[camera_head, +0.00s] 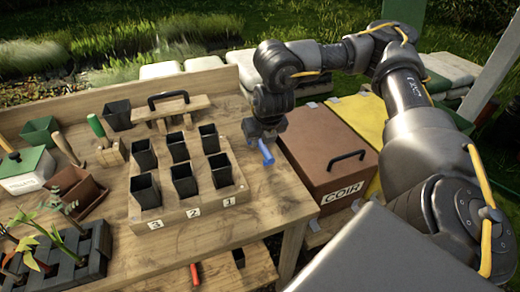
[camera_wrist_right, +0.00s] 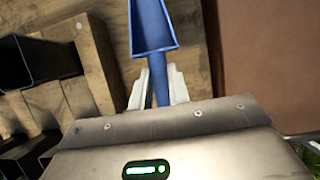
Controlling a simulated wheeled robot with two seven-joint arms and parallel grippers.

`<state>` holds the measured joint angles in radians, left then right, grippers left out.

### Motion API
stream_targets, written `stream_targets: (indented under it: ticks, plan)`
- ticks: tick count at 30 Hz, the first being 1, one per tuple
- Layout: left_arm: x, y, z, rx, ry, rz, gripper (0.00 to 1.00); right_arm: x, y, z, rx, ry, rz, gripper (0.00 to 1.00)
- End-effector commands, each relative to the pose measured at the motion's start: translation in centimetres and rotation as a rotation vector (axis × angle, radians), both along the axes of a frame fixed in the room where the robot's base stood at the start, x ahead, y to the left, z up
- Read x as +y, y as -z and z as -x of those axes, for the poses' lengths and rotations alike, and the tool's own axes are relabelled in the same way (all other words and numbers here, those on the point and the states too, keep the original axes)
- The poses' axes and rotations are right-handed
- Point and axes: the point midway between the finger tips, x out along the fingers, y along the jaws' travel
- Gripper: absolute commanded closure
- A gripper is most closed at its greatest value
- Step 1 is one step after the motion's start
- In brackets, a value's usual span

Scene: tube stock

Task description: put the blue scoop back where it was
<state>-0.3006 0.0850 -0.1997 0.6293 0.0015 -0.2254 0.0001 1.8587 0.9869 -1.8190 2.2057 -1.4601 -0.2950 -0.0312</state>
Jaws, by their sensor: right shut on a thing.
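The blue scoop (camera_head: 267,153) hangs below my right gripper (camera_head: 262,136) above the right edge of the potting bench, beside the COIR box. In the right wrist view the scoop (camera_wrist_right: 151,28) extends away from me, and its narrow handle lies between the two pale fingers of the right gripper (camera_wrist_right: 158,92), which are shut on it. The brown COIR box (camera_head: 312,150) has its lid on, with a black handle on top. My left gripper is not in view.
A wooden tray (camera_head: 190,212) numbered 3, 2, 1 holds several black square pots left of the gripper. Bare bench top (camera_head: 272,205) lies in front of the scoop. A white box with green lid (camera_head: 28,170) and a seedling tray (camera_head: 70,262) stand at left.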

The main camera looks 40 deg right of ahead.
Motion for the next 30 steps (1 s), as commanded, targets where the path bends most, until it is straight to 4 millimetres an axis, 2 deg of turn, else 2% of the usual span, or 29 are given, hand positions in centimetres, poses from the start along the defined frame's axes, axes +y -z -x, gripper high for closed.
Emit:
stream_targets:
  ticks: [2,9,21,22,24,26,30]
  plan:
    - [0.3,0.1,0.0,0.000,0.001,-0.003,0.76,0.0,0.3,0.0,0.001,0.000,0.000,1.00]
    - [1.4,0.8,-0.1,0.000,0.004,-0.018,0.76,0.0,3.8,0.1,0.004,0.001,-0.002,1.00]
    - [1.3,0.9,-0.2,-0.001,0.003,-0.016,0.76,0.0,4.3,0.1,0.001,0.001,0.000,1.00]
    - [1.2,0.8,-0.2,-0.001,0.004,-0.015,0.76,0.0,4.2,0.1,0.001,0.001,0.000,0.78]
    - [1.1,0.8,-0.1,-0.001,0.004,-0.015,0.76,0.0,4.2,0.1,0.001,0.001,0.000,0.69]
    - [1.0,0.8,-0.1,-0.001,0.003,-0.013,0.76,0.0,4.2,0.1,0.001,0.001,0.000,0.61]
    - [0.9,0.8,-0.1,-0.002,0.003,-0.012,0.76,0.0,4.2,0.0,0.000,0.001,0.000,0.61]
